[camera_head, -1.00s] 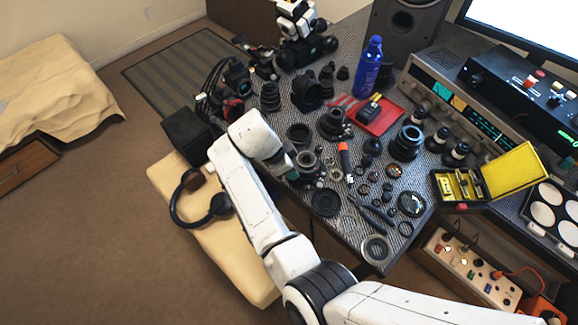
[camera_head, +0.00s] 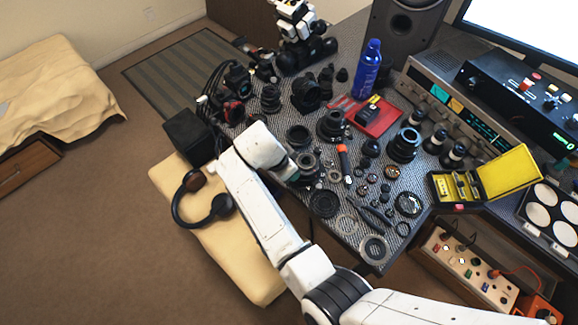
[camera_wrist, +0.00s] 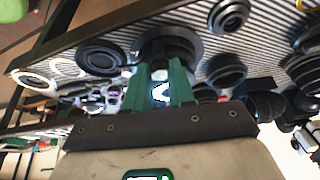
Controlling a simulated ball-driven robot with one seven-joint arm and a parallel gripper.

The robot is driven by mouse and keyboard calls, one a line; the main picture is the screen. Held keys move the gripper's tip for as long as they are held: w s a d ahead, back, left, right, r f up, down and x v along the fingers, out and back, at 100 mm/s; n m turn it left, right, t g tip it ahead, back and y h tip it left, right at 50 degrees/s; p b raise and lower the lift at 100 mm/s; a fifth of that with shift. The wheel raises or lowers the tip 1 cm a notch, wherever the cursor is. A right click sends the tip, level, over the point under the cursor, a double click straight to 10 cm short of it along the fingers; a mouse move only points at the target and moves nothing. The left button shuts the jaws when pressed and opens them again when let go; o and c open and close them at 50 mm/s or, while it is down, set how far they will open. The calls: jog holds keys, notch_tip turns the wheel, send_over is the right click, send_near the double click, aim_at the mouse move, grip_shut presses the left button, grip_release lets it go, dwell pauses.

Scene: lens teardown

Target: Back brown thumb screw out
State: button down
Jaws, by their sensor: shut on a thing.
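My gripper (camera_wrist: 166,88) has green fingers that show in the wrist view, with their tips up against a dark round lens part (camera_wrist: 170,46) on the striped mat. The fingers are close together with a bright white patch between them. The brown thumb screw cannot be made out; the fingertips hide the spot where they grip. In the head view my gripper (camera_head: 291,168) is low over the left edge of the table, mostly covered by my white arm, beside a dark lens ring (camera_head: 307,162).
A red tray (camera_head: 384,122), a blue bottle (camera_head: 368,68) and a yellow case (camera_head: 508,170) stand farther off. A padded bench with headphones (camera_head: 213,210) lies left of my arm.

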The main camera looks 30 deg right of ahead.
jog(key=n+t+y+p, duration=0.1)
jog(key=n, duration=0.2)
jog(key=n+t+p, duration=0.1)
jog(key=n+p, duration=0.1)
jog(key=n, duration=0.2)
jog(key=s+n+t+y+p, duration=0.1)
jog(key=n, duration=0.2)
jog(key=shift+d+n+y+p, duration=0.3)
jog(key=shift+d+n, duration=0.05)
jog(key=shift+n, duration=0.05)
dwell(0.3)
jog(key=c, duration=0.9)
grip_release()
jog(key=shift+c, duration=0.2)
